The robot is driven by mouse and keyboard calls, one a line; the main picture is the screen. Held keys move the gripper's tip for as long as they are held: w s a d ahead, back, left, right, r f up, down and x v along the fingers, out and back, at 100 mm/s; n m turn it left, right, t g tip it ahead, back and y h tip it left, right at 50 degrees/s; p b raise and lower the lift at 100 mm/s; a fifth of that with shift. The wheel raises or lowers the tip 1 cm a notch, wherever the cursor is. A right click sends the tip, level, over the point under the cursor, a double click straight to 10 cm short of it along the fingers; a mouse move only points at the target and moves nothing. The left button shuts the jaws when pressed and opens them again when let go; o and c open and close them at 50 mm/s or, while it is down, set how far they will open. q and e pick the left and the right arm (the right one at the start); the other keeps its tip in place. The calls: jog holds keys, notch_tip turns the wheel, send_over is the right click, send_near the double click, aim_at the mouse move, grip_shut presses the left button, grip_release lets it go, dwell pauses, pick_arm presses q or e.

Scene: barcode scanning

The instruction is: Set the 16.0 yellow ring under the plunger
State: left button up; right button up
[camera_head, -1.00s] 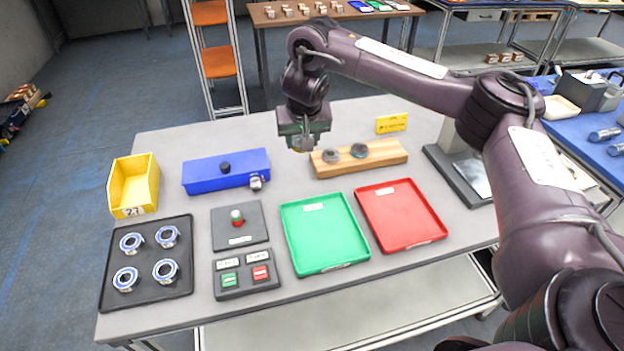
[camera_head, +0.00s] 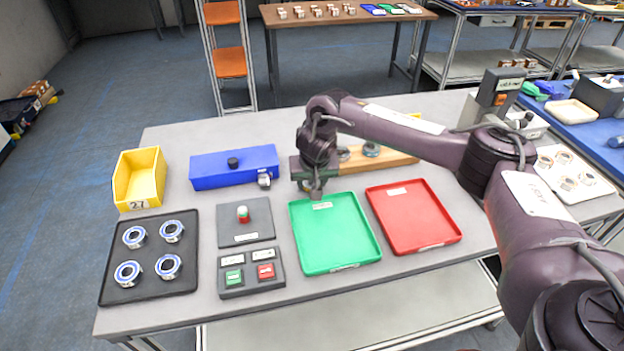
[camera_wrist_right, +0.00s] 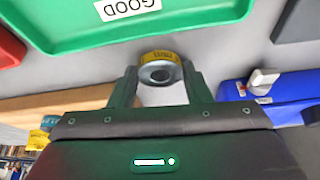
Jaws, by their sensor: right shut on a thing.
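My right gripper (camera_head: 316,193) hangs just behind the green tray, in front of the wooden block (camera_head: 400,160). In the right wrist view, its fingers (camera_wrist_right: 162,75) are shut on a ring with a yellow labelled band (camera_wrist_right: 159,57) and a grey metal face; the label is too small to read. A grey stand (camera_head: 497,95) with an upright head is at the back right, partly behind my right arm. Its plunger cannot be made out. The wooden block carries other rings, one of them grey-blue (camera_head: 371,149). My left gripper is not in view.
The green tray (camera_head: 335,235) marked GOOD and the red tray (camera_head: 415,215) lie in front. A blue box (camera_head: 210,172), yellow bin (camera_head: 139,178), button panel (camera_head: 250,274) and black tray (camera_head: 150,290) of several bearings are to the left. Bare tabletop lies between blue box and gripper.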

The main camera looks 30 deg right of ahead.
jog(key=o, duration=1.1)
jog(key=shift+f, duration=0.1)
